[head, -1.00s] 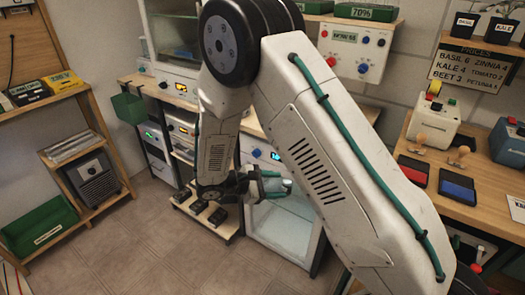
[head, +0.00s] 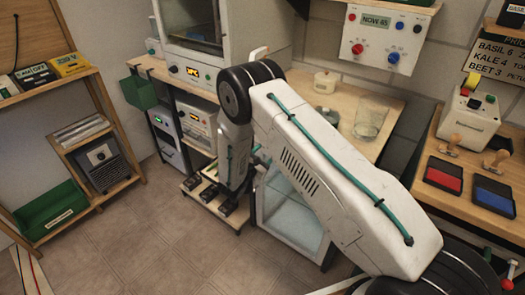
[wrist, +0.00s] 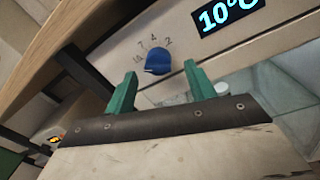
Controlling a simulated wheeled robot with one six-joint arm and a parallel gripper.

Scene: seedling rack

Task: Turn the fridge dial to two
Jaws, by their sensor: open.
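The blue fridge dial (wrist: 157,62) is on a cream panel in the wrist view, with the marks 10, 7, 4 and 2 around its upper side. Which mark it points to is too small to tell surely. The display (wrist: 228,15) to its right reads 10°C. My gripper (wrist: 160,90) is open, its two green fingers apart and empty, with the dial showing between and just beyond their tips. I see no contact. In the head view the fridge (head: 290,215) stands under the bench, its dial hidden behind my arm.
A wooden bench edge (wrist: 75,40) runs above the fridge panel. In the head view a glass beaker (head: 370,120) stands on the bench top. A low wooden stand (head: 215,208) holds dark objects left of the fridge. The tiled floor in front is clear.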

